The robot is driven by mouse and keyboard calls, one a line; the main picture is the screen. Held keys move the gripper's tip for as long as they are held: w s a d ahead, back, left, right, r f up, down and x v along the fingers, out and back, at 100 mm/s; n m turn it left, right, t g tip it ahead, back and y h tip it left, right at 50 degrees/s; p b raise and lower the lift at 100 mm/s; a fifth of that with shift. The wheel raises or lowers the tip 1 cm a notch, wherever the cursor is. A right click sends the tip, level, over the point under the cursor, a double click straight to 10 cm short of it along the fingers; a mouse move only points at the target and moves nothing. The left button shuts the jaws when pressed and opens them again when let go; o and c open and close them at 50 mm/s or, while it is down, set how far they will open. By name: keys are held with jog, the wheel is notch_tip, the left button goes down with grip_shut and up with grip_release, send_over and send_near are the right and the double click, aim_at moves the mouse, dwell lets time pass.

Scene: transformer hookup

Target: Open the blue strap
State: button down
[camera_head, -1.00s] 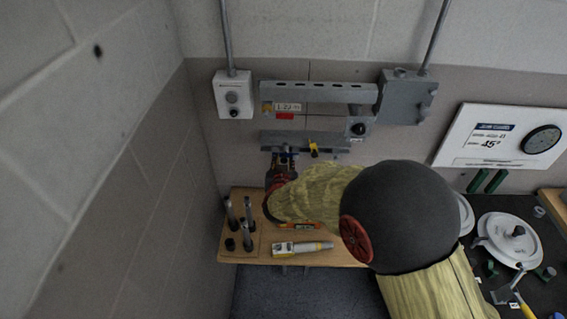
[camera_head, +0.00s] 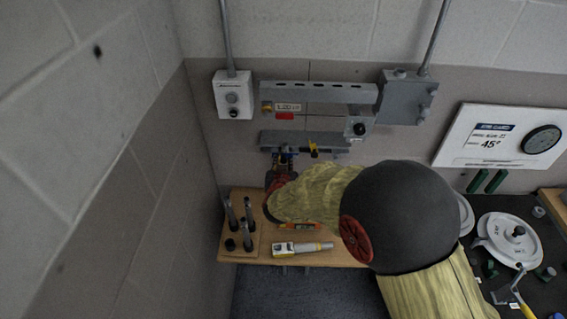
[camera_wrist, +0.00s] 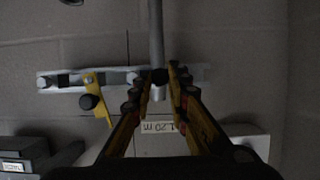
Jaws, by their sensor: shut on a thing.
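The blue strap (camera_head: 285,150) shows as a small patch of blue at the lower edge of the grey wall rail (camera_head: 300,139), mostly hidden by my fingers. My gripper (camera_head: 283,159) is at the rail from below and is shut on the strap. In the wrist view my gripper (camera_wrist: 160,77) has its fingertips close together around a small dark piece, in front of a grey upright rod (camera_wrist: 157,40). The strap's blue colour cannot be made out there. A yellow strap (camera_head: 314,149) sits on the rail just to the right; it also shows in the wrist view (camera_wrist: 97,98), left of my fingers.
A wooden shelf (camera_head: 347,254) below holds dark upright posts (camera_head: 248,212) and a white-and-yellow tool (camera_head: 302,248). A slotted grey channel (camera_head: 330,93) and grey boxes are above the rail. The left wall is close. A dark table with white discs (camera_head: 508,240) is at right.

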jog(key=shift+r+p, duration=0.1)
jog(key=shift+p, duration=0.2)
jog(key=n+p, duration=0.1)
jog(key=p, duration=0.2)
jog(key=r+n+h+p, duration=0.1)
jog(key=p, duration=0.1)
jog(key=shift+a+p, duration=0.3)
jog(key=shift+p, duration=0.1)
jog(key=p, duration=0.1)
jog(key=n+h+p, duration=0.1)
jog(key=shift+a+r+p, duration=0.2)
jog(key=shift+r+p, duration=0.05)
jog(key=shift+p, duration=0.05)
jog(key=n+h+p, duration=0.2)
jog(key=n+p, duration=0.1)
jog(key=shift+a+r, duration=0.15)
jog(key=shift+a, duration=0.2)
jog(key=a+n+t+h, duration=0.1)
jog(key=n, duration=0.2)
jog(key=a+n+t+h, duration=0.1)
jog(key=n, duration=0.2)
jog(key=a+n+t+h, duration=0.1)
jog(key=n, duration=0.2)
jog(key=shift+f+t, duration=0.2)
jog(key=shift+t, duration=0.1)
jog(key=shift+n, duration=0.3)
jog(key=c, duration=2)
grip_release()
jog(key=shift+a, duration=0.1)
